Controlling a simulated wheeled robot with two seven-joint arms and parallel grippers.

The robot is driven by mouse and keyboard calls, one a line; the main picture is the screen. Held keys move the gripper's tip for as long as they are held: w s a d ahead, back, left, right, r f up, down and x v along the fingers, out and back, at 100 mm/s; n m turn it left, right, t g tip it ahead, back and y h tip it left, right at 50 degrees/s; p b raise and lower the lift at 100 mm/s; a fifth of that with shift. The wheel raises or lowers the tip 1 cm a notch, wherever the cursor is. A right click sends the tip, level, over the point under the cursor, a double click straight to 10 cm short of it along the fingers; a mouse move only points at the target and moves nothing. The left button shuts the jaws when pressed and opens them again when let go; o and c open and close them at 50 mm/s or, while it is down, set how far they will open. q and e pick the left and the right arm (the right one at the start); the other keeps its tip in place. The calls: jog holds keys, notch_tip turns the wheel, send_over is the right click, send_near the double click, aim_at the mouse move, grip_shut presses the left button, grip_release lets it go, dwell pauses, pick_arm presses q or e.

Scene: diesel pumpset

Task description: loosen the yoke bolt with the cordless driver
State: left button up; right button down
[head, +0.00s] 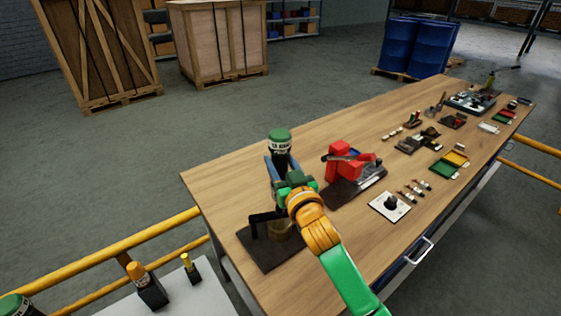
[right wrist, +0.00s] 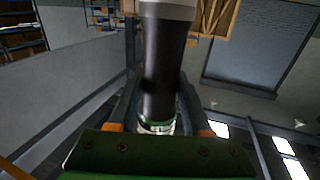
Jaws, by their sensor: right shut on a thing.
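My right gripper (head: 281,170) is shut on the cordless driver (head: 279,142), a dark upright cylinder with a green cap and white lettering. The right wrist view shows the driver's dark body (right wrist: 163,65) between the two fingers of the right gripper (right wrist: 155,95). The driver stands over a dark plate (head: 268,256) at the near left end of the bench. A black bracket (head: 262,217) and a brass-coloured round part (head: 279,230) are on that plate, below the gripper. The driver's lower end and the yoke bolt cannot be made out. My left gripper is not in view.
The wooden bench (head: 226,172) has a red machine (head: 345,166) on a dark plate just right of my gripper. A white plate with a black knob (head: 390,203) and several small parts lie farther right. A yellow rail (head: 130,243) runs left of the bench.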

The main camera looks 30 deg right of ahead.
aim_at(284, 150)
jog(key=shift+w+r+p, duration=0.15)
jog(key=shift+r+p, duration=0.6)
jog(key=shift+p, duration=0.05)
jog(key=shift+w+r+p, duration=0.15)
jog(key=shift+r+p, duration=0.55)
jog(key=shift+p, duration=0.05)
jog(key=shift+s+r, duration=0.2)
jog(key=shift+r, duration=0.95)
jog(key=shift+w+d+f, duration=0.1)
